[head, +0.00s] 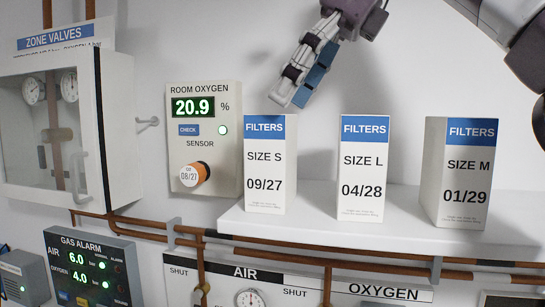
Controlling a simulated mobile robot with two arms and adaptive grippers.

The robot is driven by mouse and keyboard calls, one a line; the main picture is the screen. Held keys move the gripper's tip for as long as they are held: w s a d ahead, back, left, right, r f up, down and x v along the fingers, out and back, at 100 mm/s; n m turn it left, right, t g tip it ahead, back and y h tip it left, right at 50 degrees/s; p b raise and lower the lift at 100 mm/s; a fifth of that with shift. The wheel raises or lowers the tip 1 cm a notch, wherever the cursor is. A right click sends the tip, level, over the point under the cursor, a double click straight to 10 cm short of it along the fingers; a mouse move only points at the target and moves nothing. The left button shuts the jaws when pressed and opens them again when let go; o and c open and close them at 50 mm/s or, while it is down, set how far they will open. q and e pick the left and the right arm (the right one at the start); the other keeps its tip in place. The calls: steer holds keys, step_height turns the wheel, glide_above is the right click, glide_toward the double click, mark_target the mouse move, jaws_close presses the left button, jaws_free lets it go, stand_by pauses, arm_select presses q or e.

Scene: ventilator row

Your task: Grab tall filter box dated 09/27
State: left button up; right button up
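The filter box dated 09/27 (265,185) is a tall white box with a blue FILTERS band and the words SIZE S. It stands upright at the left end of the white shelf (315,222). My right gripper (295,98) hangs tilted above and slightly right of this box, with its fingertips near the box's top in the picture. It is seen side on, so its opening is unclear. Nothing shows held in it, and the box seems apart from it. My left gripper is not in view.
Two similar boxes, SIZE L 04/28 (363,180) and SIZE M 01/29 (465,180), stand to the right with gaps between. The room oxygen panel (206,108), with an orange-ringed sensor, is just left. Copper pipes (300,250) run below the shelf.

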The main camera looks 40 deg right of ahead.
mark_target(274, 135)
steer(key=shift+s+a+f, duration=0.25)
steer(key=shift+a+f, duration=0.15)
steer(key=shift+a, duration=0.1)
steer(key=shift+w+d+f, duration=0.15)
steer(key=shift+w+f, duration=0.05)
steer(key=shift+f, duration=0.05)
steer(key=shift+w+d+f, duration=0.25)
steer(key=shift+w+f, duration=0.5)
steer(key=shift+f, duration=0.25)
steer(key=shift+x, duration=1.05)
steer(key=shift+a+f, duration=0.2)
steer(key=shift+a, duration=0.1)
steer(key=shift+a+f, duration=0.1)
steer(key=shift+a, duration=0.05)
steer(key=shift+w+f, duration=0.1)
steer(key=shift+c, duration=1.3)
steer(key=c, duration=1)
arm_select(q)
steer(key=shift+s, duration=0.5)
arm_select(e)
steer(key=shift+c, duration=0.4)
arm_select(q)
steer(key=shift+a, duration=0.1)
